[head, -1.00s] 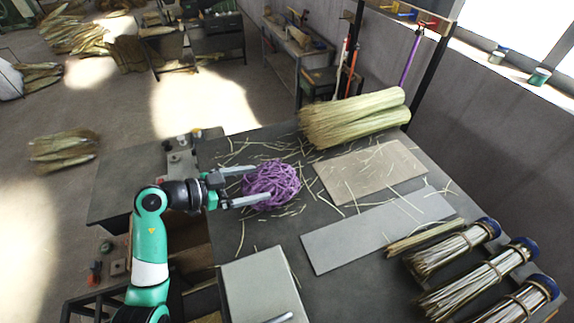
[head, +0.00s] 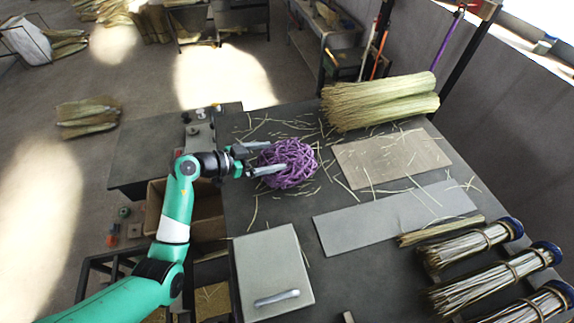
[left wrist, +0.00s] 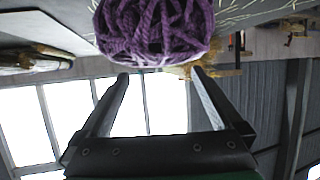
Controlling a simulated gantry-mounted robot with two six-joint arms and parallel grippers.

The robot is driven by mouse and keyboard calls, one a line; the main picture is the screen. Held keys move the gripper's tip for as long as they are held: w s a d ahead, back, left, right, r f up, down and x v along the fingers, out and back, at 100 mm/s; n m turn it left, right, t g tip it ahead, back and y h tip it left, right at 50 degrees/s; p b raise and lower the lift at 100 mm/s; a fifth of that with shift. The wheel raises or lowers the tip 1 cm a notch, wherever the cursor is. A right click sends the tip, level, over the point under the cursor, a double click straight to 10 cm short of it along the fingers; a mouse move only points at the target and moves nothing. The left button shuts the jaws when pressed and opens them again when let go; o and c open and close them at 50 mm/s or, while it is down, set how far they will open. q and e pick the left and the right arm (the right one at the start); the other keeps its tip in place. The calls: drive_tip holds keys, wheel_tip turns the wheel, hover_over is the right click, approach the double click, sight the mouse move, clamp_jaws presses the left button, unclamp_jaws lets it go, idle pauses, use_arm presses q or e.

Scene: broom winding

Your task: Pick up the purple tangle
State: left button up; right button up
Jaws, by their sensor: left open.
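The purple tangle (head: 289,161) is a round ball of purple strands on the dark worktable, near its left side. My left gripper (head: 268,157) comes in from the left with its two fingers apart, level with the left part of the tangle. In the left wrist view the tangle (left wrist: 155,30) fills the top middle, just beyond the tips of the open fingers (left wrist: 160,78). No finger is seen pressing on it. My right gripper does not show.
A large straw bundle (head: 380,101) lies behind the tangle. A tan board (head: 415,157) and a grey plate (head: 350,226) lie to its right. Tied bundles (head: 490,285) line the front right. A pale handled panel (head: 271,268) is in front. Loose straws scatter about.

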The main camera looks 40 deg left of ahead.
sight(283, 154)
use_arm(q)
drive_tip(key=x, duration=0.4)
drive_tip(key=shift+w+d+f+b, duration=0.1)
drive_tip(key=shift+w+f+b, duration=0.1)
drive_tip(key=shift+w+b, duration=0.2)
drive_tip(key=shift+s, duration=0.1)
clamp_jaws()
